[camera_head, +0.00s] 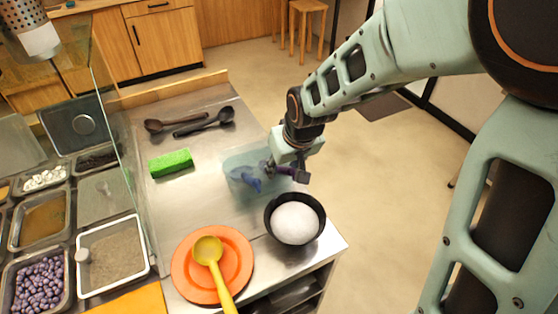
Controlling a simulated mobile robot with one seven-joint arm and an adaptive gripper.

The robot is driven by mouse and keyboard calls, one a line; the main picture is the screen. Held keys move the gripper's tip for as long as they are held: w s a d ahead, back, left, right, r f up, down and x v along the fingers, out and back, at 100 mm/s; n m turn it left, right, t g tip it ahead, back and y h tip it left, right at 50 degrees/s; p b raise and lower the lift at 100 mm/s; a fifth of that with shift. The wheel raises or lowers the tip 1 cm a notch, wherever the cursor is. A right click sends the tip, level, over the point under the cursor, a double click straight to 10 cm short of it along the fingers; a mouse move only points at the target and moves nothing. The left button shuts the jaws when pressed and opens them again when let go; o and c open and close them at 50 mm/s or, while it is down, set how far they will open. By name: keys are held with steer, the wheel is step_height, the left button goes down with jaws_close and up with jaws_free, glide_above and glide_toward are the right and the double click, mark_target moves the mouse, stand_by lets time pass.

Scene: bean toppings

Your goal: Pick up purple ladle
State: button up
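A blue-purple utensil (246,180), which looks like the purple ladle, shows in and through a translucent bluish container (232,163) on the metal counter. Its full shape is hard to make out. My gripper (284,171) is low at the right side of this container, with its dark fingers close to the utensil. A dark purple part shows between or beside the fingers. I cannot tell whether the fingers are closed on it or touch it.
A black bowl with white contents (295,222) stands just below my gripper. A yellow ladle (208,252) lies on an orange plate (184,270). A green sponge (171,162) and two dark spoons (205,123) lie farther back. A glass guard and food trays are at left.

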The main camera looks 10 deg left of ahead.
steer(key=shift+w+f, duration=0.1)
steer(key=shift+f, duration=0.1)
jaws_close()
stand_by(0.3)
